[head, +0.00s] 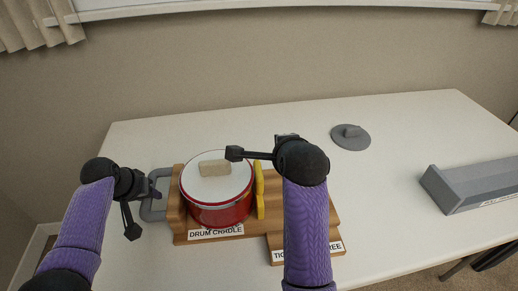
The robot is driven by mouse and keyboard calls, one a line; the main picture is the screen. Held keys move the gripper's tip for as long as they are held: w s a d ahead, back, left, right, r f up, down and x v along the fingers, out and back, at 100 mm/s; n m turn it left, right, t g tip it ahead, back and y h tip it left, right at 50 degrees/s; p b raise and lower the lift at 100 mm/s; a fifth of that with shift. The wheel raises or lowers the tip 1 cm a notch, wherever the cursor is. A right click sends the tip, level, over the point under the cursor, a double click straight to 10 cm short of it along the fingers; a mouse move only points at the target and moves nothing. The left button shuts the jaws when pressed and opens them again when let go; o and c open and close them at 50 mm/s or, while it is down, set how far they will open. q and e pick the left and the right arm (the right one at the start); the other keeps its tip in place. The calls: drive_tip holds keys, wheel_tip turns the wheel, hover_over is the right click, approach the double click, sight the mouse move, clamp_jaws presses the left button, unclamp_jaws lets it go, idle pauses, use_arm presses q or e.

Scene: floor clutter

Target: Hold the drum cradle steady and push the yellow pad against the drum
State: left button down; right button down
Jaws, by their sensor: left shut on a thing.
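The red drum (220,213) with a white top sits in the wooden drum cradle (180,228), labelled "DRUM CRADLE". A tan block (214,168) lies on the drum's top. The yellow pad (260,195) stands upright at the drum's right side; I cannot tell whether they touch. A grey handle (147,212) sticks out from the cradle's left end, and my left gripper (156,187) is shut on it. My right gripper (287,138) is above the cradle's right part, behind and right of the pad. Its wrist hides its jaws, and my forearm covers part of the cradle.
A second label (335,247) at the cradle's front right is partly hidden by my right arm. A grey round lid with a knob (351,138) lies farther back. The white table (385,200) is clear between cradle and bin.

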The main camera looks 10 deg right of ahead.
use_arm(q)
drive_tip(key=shift+s+f, duration=0.15)
drive_tip(key=shift+f, duration=0.15)
drive_tip(key=c, duration=0.8)
unclamp_jaws()
drive_tip(key=shift+r, duration=0.1)
drive_tip(key=o, duration=0.5)
drive_tip(key=shift+w, duration=0.2)
drive_tip(key=shift+c, duration=0.2)
drive_tip(key=shift+r, duration=0.1)
drive_tip(key=shift+a, duration=0.1)
drive_tip(key=v, duration=1.2)
